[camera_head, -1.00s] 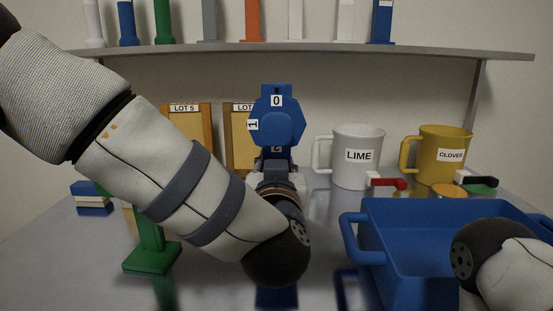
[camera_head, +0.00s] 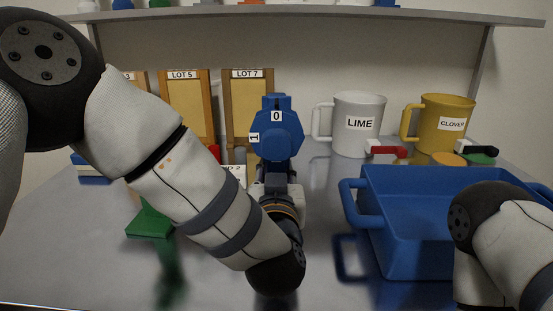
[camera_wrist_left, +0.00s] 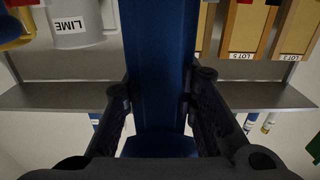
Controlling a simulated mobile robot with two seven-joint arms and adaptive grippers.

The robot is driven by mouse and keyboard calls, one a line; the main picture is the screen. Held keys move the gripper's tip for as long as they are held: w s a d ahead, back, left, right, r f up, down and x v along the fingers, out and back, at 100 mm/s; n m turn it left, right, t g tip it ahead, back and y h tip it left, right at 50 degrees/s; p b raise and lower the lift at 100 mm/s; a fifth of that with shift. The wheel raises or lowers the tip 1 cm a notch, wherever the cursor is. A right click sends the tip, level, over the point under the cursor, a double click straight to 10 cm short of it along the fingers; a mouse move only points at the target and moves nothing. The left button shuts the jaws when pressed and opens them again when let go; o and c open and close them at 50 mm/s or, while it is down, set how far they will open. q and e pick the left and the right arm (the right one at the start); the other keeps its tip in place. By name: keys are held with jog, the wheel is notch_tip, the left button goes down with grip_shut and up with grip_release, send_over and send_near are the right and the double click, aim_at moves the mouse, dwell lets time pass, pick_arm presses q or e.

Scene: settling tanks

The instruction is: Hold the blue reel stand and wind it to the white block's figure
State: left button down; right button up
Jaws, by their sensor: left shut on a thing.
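The blue reel stand (camera_head: 276,135) stands in the middle of the head view. Its faceted drum faces me with figure 0 near the top and a sideways 1 at its left. My left gripper (camera_wrist_left: 160,100) is shut on the stand; in the left wrist view the blue post (camera_wrist_left: 157,55) runs between its two dark fingers. In the head view the wrist hides the stand's lower part. A white block (camera_head: 238,171) shows behind my left forearm; it is mostly hidden and I cannot read its figure surely. My right gripper is out of view; only the right arm shows.
A blue tray (camera_head: 400,245) lies at the right, near my right arm. A white LIME mug (camera_head: 358,140) and a yellow CLOVER mug (camera_head: 446,140) stand behind it. Lot boards (camera_head: 248,110) stand at the back left under a shelf (camera_head: 320,13). A green base (camera_head: 150,224) is left of my forearm.

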pick_arm(q)
jog(key=shift+f, duration=0.15)
jog(key=shift+f, duration=0.1)
dwell(0.5)
jog(key=c, duration=1.4)
grip_release()
jog(key=shift+o, duration=0.2)
grip_shut()
